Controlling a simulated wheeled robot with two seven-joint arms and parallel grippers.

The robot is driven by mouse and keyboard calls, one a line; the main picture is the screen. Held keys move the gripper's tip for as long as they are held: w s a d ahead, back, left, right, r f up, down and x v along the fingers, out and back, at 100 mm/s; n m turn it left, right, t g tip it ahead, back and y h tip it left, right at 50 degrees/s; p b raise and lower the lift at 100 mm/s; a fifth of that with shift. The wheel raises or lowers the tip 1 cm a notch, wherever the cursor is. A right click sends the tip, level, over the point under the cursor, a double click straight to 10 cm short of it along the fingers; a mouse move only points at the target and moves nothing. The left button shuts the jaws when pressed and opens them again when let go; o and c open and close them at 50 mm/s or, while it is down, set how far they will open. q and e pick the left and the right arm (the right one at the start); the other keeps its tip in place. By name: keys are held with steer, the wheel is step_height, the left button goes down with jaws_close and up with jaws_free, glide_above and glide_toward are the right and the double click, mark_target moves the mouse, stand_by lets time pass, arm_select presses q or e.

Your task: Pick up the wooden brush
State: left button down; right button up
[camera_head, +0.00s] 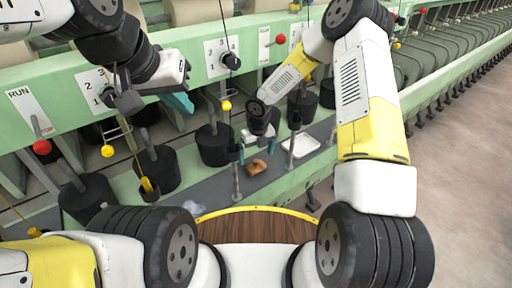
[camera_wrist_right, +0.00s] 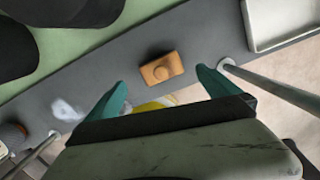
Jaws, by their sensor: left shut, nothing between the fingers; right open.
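The wooden brush (camera_head: 257,167) is a small orange-brown block lying on the grey ledge of the machine. My left gripper (camera_head: 178,103) is shut and empty at the upper left, in front of the green machine panel, away from the brush.
A white tray (camera_head: 301,145) lies right of the brush. Metal posts (camera_head: 236,180) rise from the ledge on both sides of it. Black cylinders (camera_head: 213,145) stand behind. A pale, translucent item (camera_head: 193,207) lies left on the ledge. Open floor (camera_head: 460,170) is at the right.

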mark_target(256, 161)
steer(key=f, duration=0.7)
steer(key=shift+w+f, duration=0.15)
steer(key=shift+w, duration=0.15)
steer(key=shift+c, duration=0.2)
steer(key=c, duration=1.4)
